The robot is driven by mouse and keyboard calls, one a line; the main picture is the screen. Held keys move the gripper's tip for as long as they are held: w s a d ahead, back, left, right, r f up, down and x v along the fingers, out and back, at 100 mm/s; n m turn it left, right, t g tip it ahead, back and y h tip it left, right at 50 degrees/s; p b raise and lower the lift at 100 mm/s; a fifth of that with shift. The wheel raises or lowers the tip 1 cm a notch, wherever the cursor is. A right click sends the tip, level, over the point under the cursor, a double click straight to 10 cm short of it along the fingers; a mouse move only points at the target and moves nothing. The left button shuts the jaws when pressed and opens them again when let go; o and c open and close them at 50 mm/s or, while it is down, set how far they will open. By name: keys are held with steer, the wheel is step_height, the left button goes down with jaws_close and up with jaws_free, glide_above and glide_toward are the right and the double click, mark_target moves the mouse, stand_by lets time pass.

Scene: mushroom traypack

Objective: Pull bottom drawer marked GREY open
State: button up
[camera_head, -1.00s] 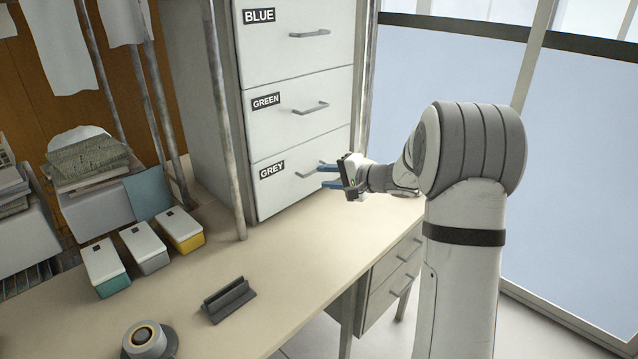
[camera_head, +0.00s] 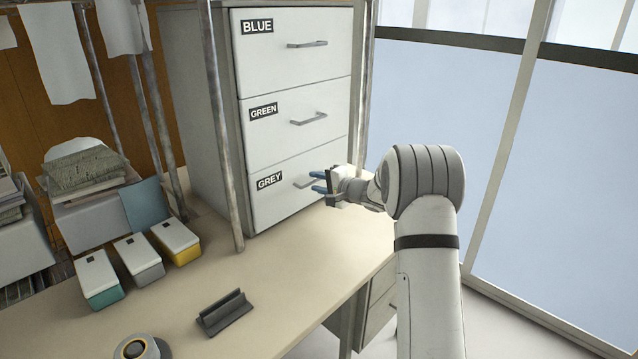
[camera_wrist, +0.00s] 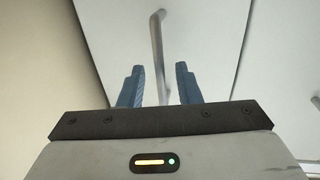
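The bottom drawer marked GREY (camera_head: 285,199) is closed, at the foot of a white cabinet standing on the bench. Its grey bar handle (camera_head: 310,180) is partly hidden by my gripper (camera_head: 321,182) in the head view. My gripper has two blue fingers, spread apart and pointing at the handle from the right. Contact cannot be told.
The GREEN drawer (camera_head: 280,135) and BLUE drawer (camera_head: 270,60) above are closed. A metal post (camera_head: 222,140) stands left of the drawers. Lidded boxes (camera_head: 140,258), a dark grey holder (camera_head: 224,312) and a round tape-like item (camera_head: 136,347) sit on the bench (camera_head: 200,290).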

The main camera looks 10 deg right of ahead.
steer(key=shift+c, duration=0.3)
jaws_close()
steer(key=shift+s, duration=0.1)
